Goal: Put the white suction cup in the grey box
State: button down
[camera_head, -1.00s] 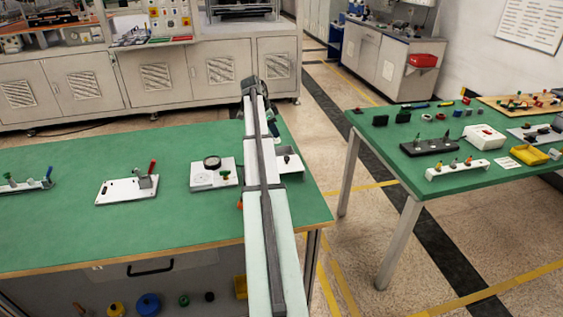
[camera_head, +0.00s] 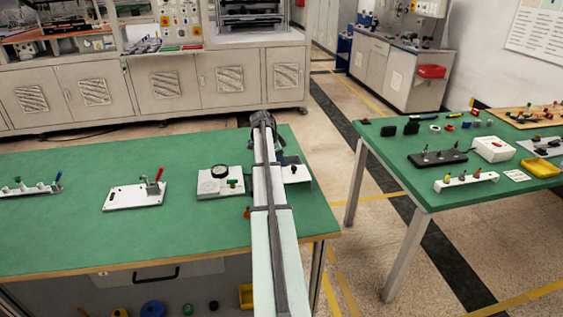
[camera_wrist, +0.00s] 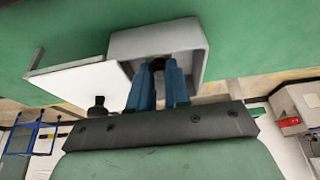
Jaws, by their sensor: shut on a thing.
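My gripper (camera_wrist: 160,75) has two blue fingers closed on a small dark thing (camera_wrist: 158,65). Only a dark part of it shows between the fingertips, and no white of a suction cup can be made out. In the wrist view the fingertips are at the open side of the grey box (camera_wrist: 198,38), with the dark thing in front of or inside its opening; I cannot tell how deep. In the head view my arm hides most of the gripper and the held thing, at the right end of the green table (camera_head: 90,225).
A white panel (camera_wrist: 80,82) adjoins the grey box in the wrist view. On the green table stand a white plate with a red-handled clamp (camera_head: 135,196) and a white plate with a round dial (camera_head: 219,183). A second green table (camera_head: 440,198) with several small items stands to the right.

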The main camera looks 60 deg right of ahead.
jog(key=shift+f, duration=0.25)
jog(key=c, duration=1.3)
grip_release()
jog(key=shift+r, duration=0.1)
jog(key=v, duration=1.2)
